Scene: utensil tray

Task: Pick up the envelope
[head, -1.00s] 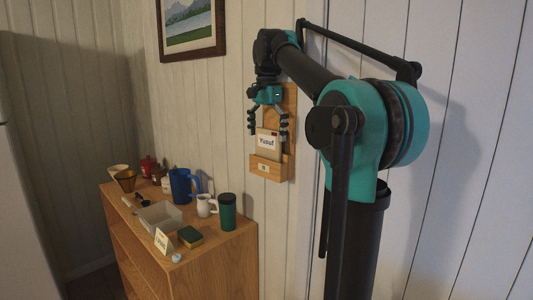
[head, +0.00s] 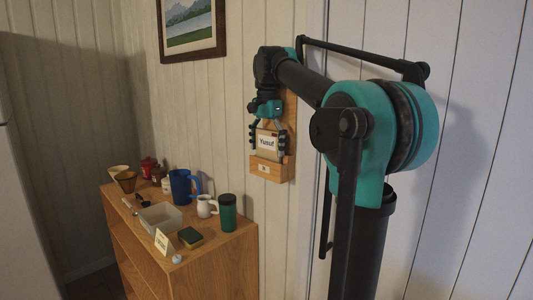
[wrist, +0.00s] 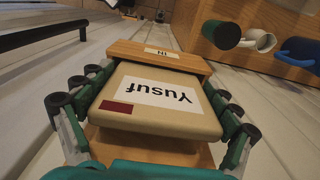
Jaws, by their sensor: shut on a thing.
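The envelope (head: 268,142) is cream-coloured, with a white label reading "Yusuf". It stands upright in the wooden wall holder (head: 268,172), its lower end hidden behind the holder's front. My gripper (head: 268,148) reaches down over it from above, with a finger on each side edge. In the wrist view the envelope (wrist: 150,124) fills the middle, upside down, with a dark red mark in one corner. The fingers of my gripper close on its two sides. The holder's front (wrist: 160,55) lies just past the envelope.
A wooden shelf unit (head: 230,248) stands below and left of the holder. On it are a blue pitcher (head: 180,186), a white mug (head: 205,206), a green tumbler (head: 227,212), a grey tray (head: 144,222), a sponge (head: 190,237) and other things. A framed picture (head: 190,51) hangs on the wall.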

